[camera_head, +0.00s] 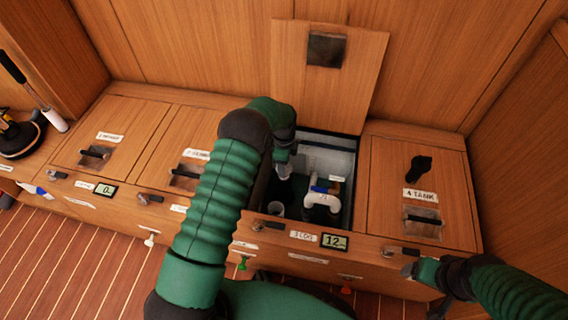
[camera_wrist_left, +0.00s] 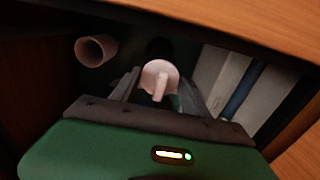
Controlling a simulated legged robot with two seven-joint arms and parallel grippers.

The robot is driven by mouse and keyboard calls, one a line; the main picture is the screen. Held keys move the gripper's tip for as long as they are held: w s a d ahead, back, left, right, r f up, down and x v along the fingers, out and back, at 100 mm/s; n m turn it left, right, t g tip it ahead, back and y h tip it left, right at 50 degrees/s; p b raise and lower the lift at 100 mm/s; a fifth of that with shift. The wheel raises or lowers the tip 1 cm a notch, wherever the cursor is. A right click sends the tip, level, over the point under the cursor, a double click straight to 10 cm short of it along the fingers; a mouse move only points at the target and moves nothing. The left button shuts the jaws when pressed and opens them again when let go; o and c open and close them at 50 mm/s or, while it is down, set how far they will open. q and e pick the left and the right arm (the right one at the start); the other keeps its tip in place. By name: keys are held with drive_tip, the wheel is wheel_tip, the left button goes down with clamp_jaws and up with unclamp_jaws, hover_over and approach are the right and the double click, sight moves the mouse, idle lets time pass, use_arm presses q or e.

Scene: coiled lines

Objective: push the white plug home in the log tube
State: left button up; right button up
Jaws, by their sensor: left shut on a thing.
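My left gripper (camera_wrist_left: 163,88) reaches down into the open locker marked LOG and is shut on a white plug (camera_wrist_left: 160,76). The plug shows a round face and a short stem between the fingers. A dark round shape lies just behind it; whether the plug touches or sits in it, I cannot tell. I cannot tell which part is the log tube. My right gripper (camera_head: 408,270) is by the bench front at right; its jaws are unclear.
The locker lid (camera_head: 328,85) stands raised behind the opening. A white fitting with a blue part (camera_head: 321,198) is inside the locker, right of my left gripper. Closed lids lie to both sides, including the one marked TANK (camera_head: 420,195). A small display (camera_head: 335,242) is on the front.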

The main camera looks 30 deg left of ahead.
use_arm(q)
drive_tip(key=shift+f+b, duration=1)
drive_tip(key=shift+f, duration=1.05)
drive_tip(key=o, duration=2)
drive_tip(key=shift+r, duration=0.15)
wheel_tip(320, 180, up, 7)
drive_tip(key=p, duration=0.6)
